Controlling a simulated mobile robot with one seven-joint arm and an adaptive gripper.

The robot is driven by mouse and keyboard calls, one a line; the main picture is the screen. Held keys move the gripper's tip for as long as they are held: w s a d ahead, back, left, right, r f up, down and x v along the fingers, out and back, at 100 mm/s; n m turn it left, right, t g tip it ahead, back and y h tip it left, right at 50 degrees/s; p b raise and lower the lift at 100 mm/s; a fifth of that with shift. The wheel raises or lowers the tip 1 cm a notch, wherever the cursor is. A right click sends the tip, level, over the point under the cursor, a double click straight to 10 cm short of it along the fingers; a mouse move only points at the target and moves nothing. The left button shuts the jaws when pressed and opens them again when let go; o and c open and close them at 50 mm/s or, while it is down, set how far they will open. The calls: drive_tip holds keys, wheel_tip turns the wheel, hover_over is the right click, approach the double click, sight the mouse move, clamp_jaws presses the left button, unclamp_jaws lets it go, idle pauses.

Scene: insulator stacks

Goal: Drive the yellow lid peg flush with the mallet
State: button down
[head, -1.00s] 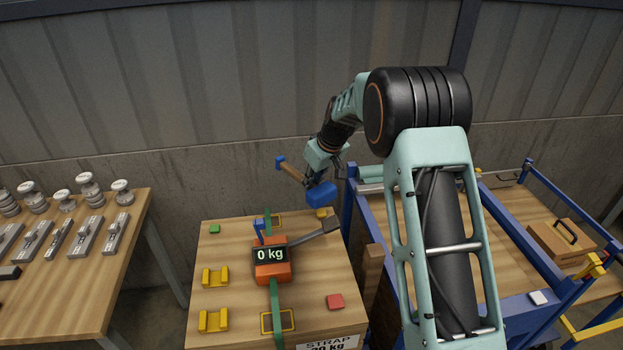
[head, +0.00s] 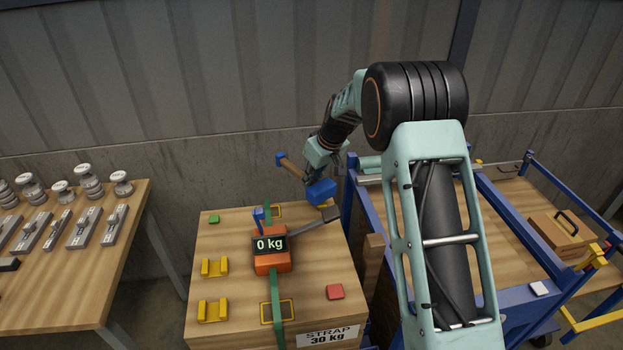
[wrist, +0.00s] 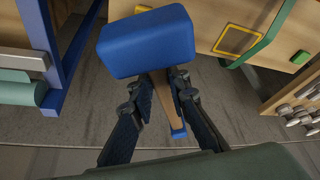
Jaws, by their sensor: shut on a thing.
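My gripper (head: 314,172) is shut on the wooden handle of the mallet, beyond the far right corner of the crate lid (head: 225,240). In the wrist view my gripper (wrist: 163,92) has a finger on each side of the handle. The mallet's blue head (head: 321,191) is over the lid's far right corner and fills the upper middle of the wrist view (wrist: 147,42). The yellow lid peg (head: 328,205) is mostly hidden behind the head; only a sliver shows. I cannot tell whether the head touches it or how far it stands up.
A green peg (head: 214,219) and a red peg (head: 334,292) are on the lid. An orange scale reading 0 kg (head: 271,251) with a grey lever sits on the green strap (head: 278,310). Yellow brackets (head: 214,267) stand at left. A blue-framed cart (head: 357,215) is close on the right.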

drive_tip(key=shift+s+f+b, duration=0.1)
drive_tip(key=shift+f+b, duration=1.75)
drive_tip(key=shift+f, duration=0.35)
drive_tip(key=shift+r, duration=0.15)
drive_tip(key=shift+r+p, duration=0.1)
drive_tip(key=shift+p, duration=0.2)
drive_tip(key=shift+r+p, duration=0.35)
drive_tip(key=shift+r, duration=0.65)
drive_tip(key=shift+r, duration=0.1)
drive_tip(key=shift+r+p, duration=1.25)
drive_tip(key=shift+r, duration=1.2)
